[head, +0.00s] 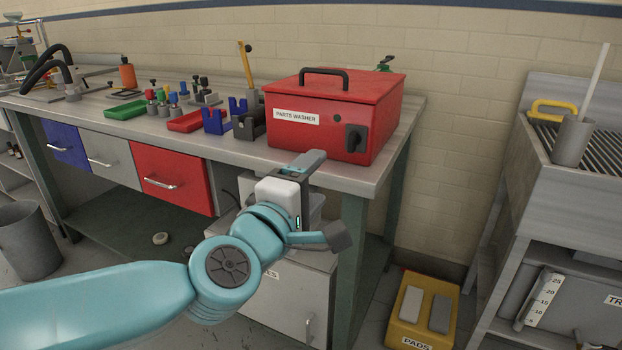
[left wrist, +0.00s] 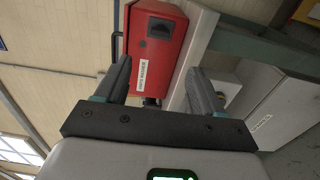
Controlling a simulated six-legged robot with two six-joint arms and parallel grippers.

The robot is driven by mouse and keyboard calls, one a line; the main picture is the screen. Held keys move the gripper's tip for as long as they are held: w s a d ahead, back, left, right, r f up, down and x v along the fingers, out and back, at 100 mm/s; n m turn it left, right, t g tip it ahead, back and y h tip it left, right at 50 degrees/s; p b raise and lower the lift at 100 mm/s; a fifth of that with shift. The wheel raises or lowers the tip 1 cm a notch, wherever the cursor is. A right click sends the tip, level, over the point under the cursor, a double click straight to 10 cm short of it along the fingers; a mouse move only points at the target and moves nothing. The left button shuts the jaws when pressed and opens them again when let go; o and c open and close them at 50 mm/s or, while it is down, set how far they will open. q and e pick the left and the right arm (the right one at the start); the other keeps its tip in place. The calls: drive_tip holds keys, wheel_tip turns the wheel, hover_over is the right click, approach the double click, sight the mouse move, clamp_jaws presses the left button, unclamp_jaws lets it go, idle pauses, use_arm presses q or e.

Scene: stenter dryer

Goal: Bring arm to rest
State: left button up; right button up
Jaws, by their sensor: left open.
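My left arm (head: 225,265) reaches in from the left in the head view, teal with a white wrist. My left gripper (head: 325,195) is open and empty, in front of the workbench's front edge near its right end. In the left wrist view, its two grey fingers (left wrist: 158,72) stand apart with nothing held between them. The red parts washer box (head: 335,115) stands on the bench just behind the gripper. It also shows beyond the fingers in the left wrist view (left wrist: 160,50). My right gripper is not in view.
The workbench (head: 225,148) carries green and red trays, small tools and an orange bottle (head: 128,75). Drawers and a grey cabinet (head: 290,300) sit below. A yellow pads box (head: 422,312) is on the floor. A grey sink stand (head: 540,190) stands at right.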

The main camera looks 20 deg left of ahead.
use_arm(q)
drive_tip(key=shift+s, duration=0.1)
idle(0.4)
drive_tip(key=w+a+f+m+g+y, duration=0.1)
drive_tip(key=w+f+g, duration=0.2)
drive_tip(key=f, duration=0.9)
drive_tip(key=w+a+f+g, duration=0.1)
drive_tip(key=w+f+g, duration=0.2)
drive_tip(key=f, duration=0.9)
drive_tip(key=s+d+f+m+g+h, duration=0.1)
drive_tip(key=s+f+m+g, duration=0.15)
drive_tip(key=f, duration=0.75)
drive_tip(key=s+d+f+m+g, duration=0.15)
drive_tip(key=s+f, duration=0.25)
drive_tip(key=f, duration=0.6)
drive_tip(key=s+d+f+m+g+h, duration=0.1)
drive_tip(key=s+d+f+m+g, duration=0.25)
drive_tip(key=s+f, duration=0.45)
drive_tip(key=s+d+f+m+g+h, duration=0.2)
drive_tip(key=s+f+m+g, duration=0.15)
drive_tip(key=s+f, duration=0.45)
drive_tip(key=s+r+m+p, duration=0.2)
drive_tip(key=r+p, duration=1.2)
drive_tip(key=r, duration=0.1)
drive_tip(key=s+d+r+m+p, duration=0.1)
drive_tip(key=s+r+p, duration=0.1)
drive_tip(key=r+p, duration=1.3)
drive_tip(key=shift+d+r+m+g, duration=0.2)
drive_tip(key=shift+r+m+g, duration=0.15)
drive_tip(key=shift+r, duration=0.25)
